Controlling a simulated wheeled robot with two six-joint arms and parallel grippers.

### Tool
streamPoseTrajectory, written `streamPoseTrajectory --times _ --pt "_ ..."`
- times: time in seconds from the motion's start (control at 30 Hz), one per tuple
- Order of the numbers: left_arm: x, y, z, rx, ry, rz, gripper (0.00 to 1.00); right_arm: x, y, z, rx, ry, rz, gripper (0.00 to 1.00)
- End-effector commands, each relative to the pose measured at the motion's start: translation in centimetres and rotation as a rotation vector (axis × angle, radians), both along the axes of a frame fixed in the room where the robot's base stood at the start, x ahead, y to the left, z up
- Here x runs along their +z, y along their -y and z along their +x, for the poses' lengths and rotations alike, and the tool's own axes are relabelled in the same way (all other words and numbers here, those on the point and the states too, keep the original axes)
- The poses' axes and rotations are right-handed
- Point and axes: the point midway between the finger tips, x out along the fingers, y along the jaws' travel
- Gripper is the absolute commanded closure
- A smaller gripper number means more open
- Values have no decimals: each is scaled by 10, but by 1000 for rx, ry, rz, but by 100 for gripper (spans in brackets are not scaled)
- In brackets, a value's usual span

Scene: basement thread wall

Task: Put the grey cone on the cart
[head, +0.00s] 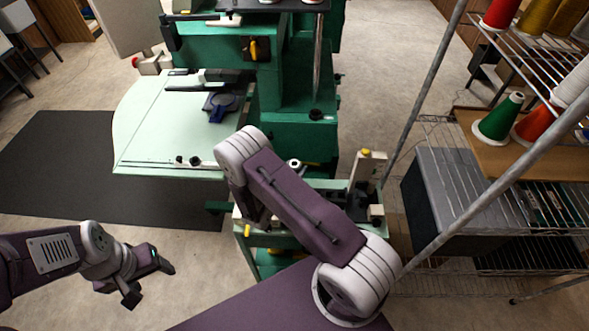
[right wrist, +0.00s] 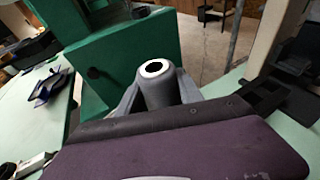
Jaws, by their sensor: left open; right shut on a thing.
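The grey cone (right wrist: 158,88) shows in the right wrist view, with a pale ring and a dark hole at its top. My right gripper (right wrist: 160,100) is shut on it, with a grey finger on each side. In the head view my right arm hides most of that gripper. A pale green stand (head: 378,225) with a post and black parts is beyond that arm; I cannot tell whether it is the cart. My left gripper (head: 148,282) is open and empty over the floor at the lower left.
A green machine (head: 300,130) with a pale table (head: 165,125) is ahead, a blue piece (head: 222,106) on the table. At the right, a wire rack (head: 445,175) holds coloured thread cones and a grey box (head: 455,185). A dark mat (head: 60,165) lies at left.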

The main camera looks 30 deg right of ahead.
Motion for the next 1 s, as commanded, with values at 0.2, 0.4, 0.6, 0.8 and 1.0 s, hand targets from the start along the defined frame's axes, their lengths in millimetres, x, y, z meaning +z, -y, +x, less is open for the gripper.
streamPoseTrajectory --times 0.2,0.4,0.6,0.8,1.0 --pt "-4 0 0 0 0 0 35 -4 0 0 0 1 -1 100" --pt "-4 0 0 0 0 0 35 -4 0 0 0 1 -1 32" --pt "-4 0 0 0 0 0 35 -4 0 0 0 0 0 32" --pt "-5 0 0 0 0 0 35 2 0 0 1 2 0 32" --pt "-8 0 0 0 0 0 35 38 0 1 -1 5 1 32"
